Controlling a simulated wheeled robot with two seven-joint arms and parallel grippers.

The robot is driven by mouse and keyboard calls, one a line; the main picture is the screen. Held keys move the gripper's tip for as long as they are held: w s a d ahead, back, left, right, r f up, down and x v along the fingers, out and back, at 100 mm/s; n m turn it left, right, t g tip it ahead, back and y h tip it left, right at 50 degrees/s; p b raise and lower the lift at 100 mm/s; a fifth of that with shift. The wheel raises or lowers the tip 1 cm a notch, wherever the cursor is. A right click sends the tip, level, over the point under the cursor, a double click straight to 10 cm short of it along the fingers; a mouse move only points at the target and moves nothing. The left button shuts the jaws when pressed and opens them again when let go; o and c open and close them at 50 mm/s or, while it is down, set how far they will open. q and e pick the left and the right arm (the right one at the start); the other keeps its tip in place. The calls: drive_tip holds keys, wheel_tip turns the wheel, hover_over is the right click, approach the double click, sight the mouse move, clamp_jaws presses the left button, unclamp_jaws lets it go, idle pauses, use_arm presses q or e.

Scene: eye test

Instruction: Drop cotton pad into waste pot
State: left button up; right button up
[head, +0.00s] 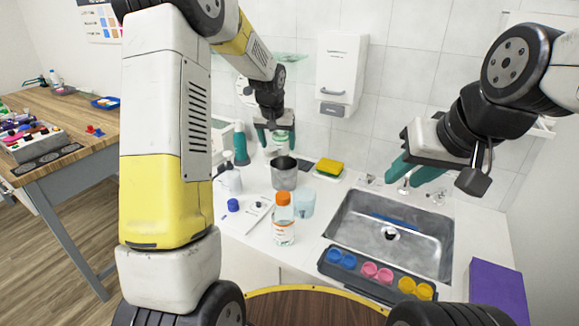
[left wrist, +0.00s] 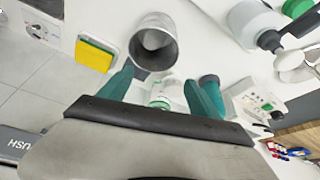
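A grey metal pot (head: 285,178), the likely waste pot, stands upright and open on the white counter. It also shows in the left wrist view (left wrist: 168,57), just beyond the fingertips; light and shadow inside it do not let me tell its contents. My left gripper (head: 276,138) is above and slightly behind the pot in the head view. Its green fingers are apart with nothing seen held between them in the left wrist view (left wrist: 159,77). My right gripper (head: 414,172) is open and empty above the sink's back edge. I cannot make out a cotton pad in either view.
An orange-capped bottle (head: 283,228) and a translucent cup (head: 304,204) stand in front of the pot. A yellow sponge (head: 330,166) lies to its right, a pump bottle (head: 229,182) to its left. The sink (head: 410,256) and a dark tray (head: 379,287) are at right.

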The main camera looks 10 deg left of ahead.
use_arm(q)
drive_tip(key=s+a+r+t, duration=0.1)
drive_tip(key=s+r, duration=1.4)
drive_tip(key=s, duration=0.3)
drive_tip(key=s+f+h, duration=0.1)
drive_tip(key=s+h, duration=0.1)
drive_tip(key=s, duration=1.5)
drive_tip(key=shift+d+t, duration=0.35)
drive_tip(key=shift+t, duration=0.05)
